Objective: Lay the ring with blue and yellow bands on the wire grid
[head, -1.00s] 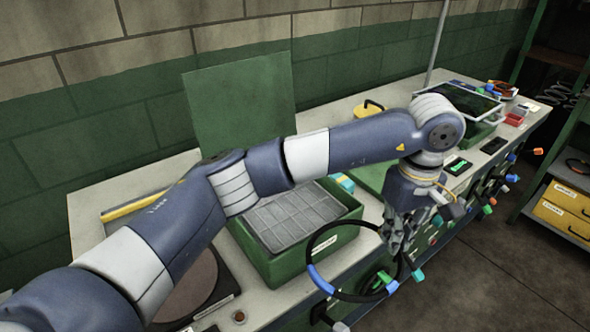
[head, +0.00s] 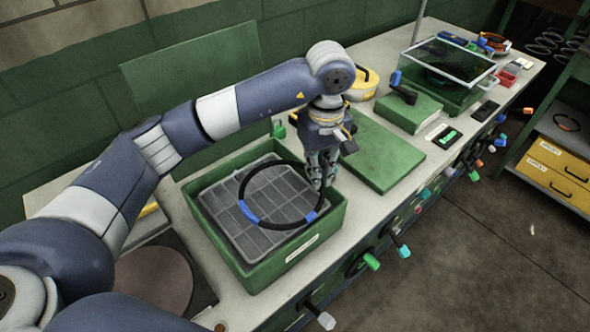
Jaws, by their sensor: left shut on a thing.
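A black ring (head: 243,183) with two blue bands shows in the head view; I see no yellow band on it. My left gripper (head: 318,183) points down and is shut on the ring's right side. The ring hangs above or over the grey wire grid (head: 218,205), which lies in a green crate (head: 246,273) on the bench. The ring looks slightly tilted, and I cannot tell whether its lower edge touches the grid. The gripper covers part of the ring and the crate's right rim. My right gripper is not in view.
A flat green box (head: 383,158) lies to the right of the crate. A dark round disc (head: 150,283) lies at the left. Coloured knobs (head: 371,261) stick out from the bench's front. A yellow round container (head: 362,85) stands behind.

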